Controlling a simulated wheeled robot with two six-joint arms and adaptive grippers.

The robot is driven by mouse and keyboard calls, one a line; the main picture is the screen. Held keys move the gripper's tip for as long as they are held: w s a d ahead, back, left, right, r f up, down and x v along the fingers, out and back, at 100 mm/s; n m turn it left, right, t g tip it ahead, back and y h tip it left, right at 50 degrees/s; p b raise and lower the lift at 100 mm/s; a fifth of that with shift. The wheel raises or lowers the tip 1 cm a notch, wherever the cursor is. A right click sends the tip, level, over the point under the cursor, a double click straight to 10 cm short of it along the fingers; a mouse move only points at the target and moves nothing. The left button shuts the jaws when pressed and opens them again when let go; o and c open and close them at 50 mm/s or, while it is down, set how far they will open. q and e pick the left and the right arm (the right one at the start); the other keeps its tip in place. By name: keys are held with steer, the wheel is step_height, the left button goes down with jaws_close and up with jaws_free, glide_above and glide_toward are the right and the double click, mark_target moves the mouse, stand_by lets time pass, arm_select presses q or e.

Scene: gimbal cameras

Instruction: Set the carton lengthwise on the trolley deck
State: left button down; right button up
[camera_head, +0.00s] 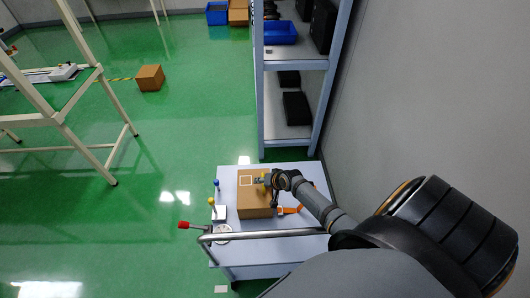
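The brown carton (254,200) sits on the light grey trolley deck (226,176), left of the deck's middle. Its longer side runs roughly up and down the picture, towards the trolley's handle bar. A pale square mark shows on its top. My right gripper (268,184) is at the carton's right upper edge, overlapping it in the picture. Its fingers are small and partly hidden by the wrist, so I cannot tell whether they grip or touch the carton. My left gripper is not in view.
The metal handle bar (270,233) crosses the near side. A shelf rack (290,100) stands behind.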

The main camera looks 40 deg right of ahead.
steer(key=v, duration=1.2)
steer(key=shift+w+r, duration=0.1)
